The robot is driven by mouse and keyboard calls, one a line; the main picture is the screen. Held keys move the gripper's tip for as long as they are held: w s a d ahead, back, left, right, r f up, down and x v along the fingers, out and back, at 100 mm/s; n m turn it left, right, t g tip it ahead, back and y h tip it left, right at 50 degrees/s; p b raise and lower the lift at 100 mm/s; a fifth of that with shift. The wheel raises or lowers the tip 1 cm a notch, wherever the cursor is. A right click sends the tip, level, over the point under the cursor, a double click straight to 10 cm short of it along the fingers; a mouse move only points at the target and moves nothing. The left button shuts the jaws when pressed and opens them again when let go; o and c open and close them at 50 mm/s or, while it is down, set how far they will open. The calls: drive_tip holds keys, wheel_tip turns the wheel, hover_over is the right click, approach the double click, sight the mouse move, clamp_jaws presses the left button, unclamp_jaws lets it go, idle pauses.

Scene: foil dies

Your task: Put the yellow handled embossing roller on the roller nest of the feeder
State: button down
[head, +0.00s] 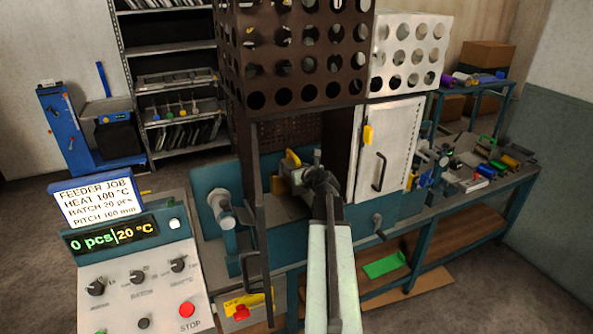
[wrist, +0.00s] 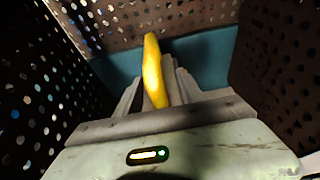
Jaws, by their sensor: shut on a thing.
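The yellow handle (head: 292,158) of the embossing roller is at the end of my arm, inside the feeder's guarded opening. In the wrist view the yellow handle (wrist: 153,72) stands up between the grey fingers of my gripper (wrist: 156,92), which is shut on it. My gripper (head: 298,175) also shows in the head view, partly behind my own wrist. The roller's body is hidden in both views. The feeder (head: 385,208) has a teal frame and a dark perforated guard (head: 300,85). I cannot make out the roller nest.
Perforated walls (wrist: 50,85) stand close on both sides and behind my gripper. A white cabinet door (head: 388,150) is to the right of the opening. A control panel (head: 140,280) stands front left. A bench with several coloured rollers (head: 510,162) is at the right.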

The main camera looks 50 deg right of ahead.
sight(296, 188)
wheel_tip(296, 188, down, 9)
drive_tip(key=b, duration=0.7)
drive_tip(key=shift+s+f+b, duration=0.1)
drive_tip(key=shift+f+b, duration=0.1)
drive_tip(key=shift+b, duration=0.2)
drive_tip(key=shift+r, duration=0.15)
drive_tip(key=c, duration=0.7)
unclamp_jaws()
